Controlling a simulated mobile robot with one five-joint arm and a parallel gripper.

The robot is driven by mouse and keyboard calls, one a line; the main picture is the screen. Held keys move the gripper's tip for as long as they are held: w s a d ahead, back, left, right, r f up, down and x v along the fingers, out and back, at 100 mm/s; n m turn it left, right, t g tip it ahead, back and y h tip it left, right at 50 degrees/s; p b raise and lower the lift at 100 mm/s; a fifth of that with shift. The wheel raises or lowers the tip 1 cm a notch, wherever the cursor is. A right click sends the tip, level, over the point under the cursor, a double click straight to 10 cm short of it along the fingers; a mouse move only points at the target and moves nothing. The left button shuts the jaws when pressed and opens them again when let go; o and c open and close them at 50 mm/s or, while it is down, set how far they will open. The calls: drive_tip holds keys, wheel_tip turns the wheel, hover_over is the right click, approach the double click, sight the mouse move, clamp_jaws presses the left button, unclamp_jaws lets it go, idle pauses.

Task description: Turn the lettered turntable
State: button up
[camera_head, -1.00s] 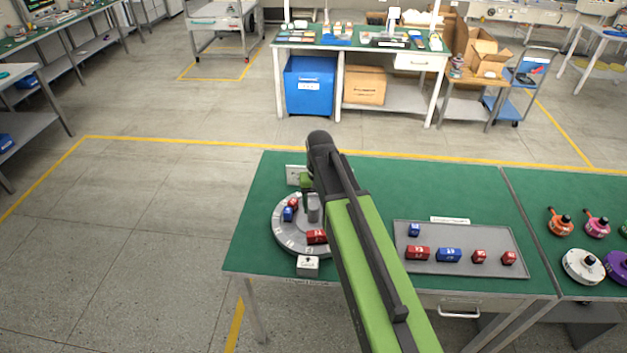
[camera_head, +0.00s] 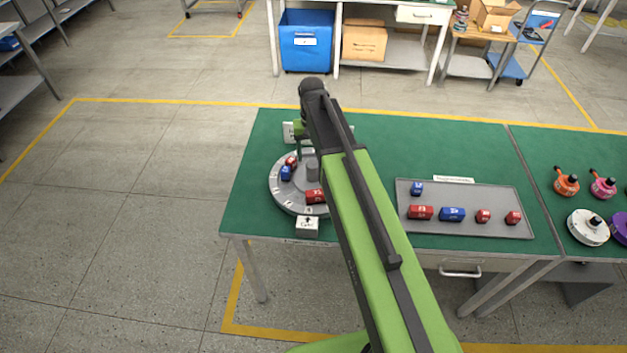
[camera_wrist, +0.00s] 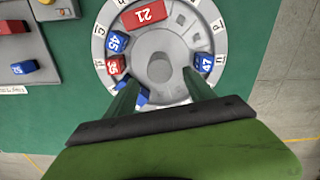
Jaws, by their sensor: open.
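The round grey turntable (camera_head: 280,197) stands at the left end of the green table, with letters around its rim and a grey hub (camera_wrist: 160,68) at its centre. In the wrist view it carries a red block marked 21 (camera_wrist: 145,15), blue 45 (camera_wrist: 117,42), red 35 (camera_wrist: 116,65), blue 47 (camera_wrist: 204,63) and another blue block partly hidden by a finger. My gripper (camera_wrist: 163,84) is open above the turntable, its green fingers to either side of the hub's near side. Contact cannot be told. In the head view my arm hides part of the turntable.
A pale block with an arrow (camera_head: 307,226) stands at the turntable's front edge. A grey tray (camera_head: 465,193) with red and blue blocks lies to the right. Orange, pink, white and purple parts stand farther right.

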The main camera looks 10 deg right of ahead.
sight(312, 171)
wheel_tip(312, 171, down, 9)
drive_tip(key=b, duration=0.7)
clamp_jaws()
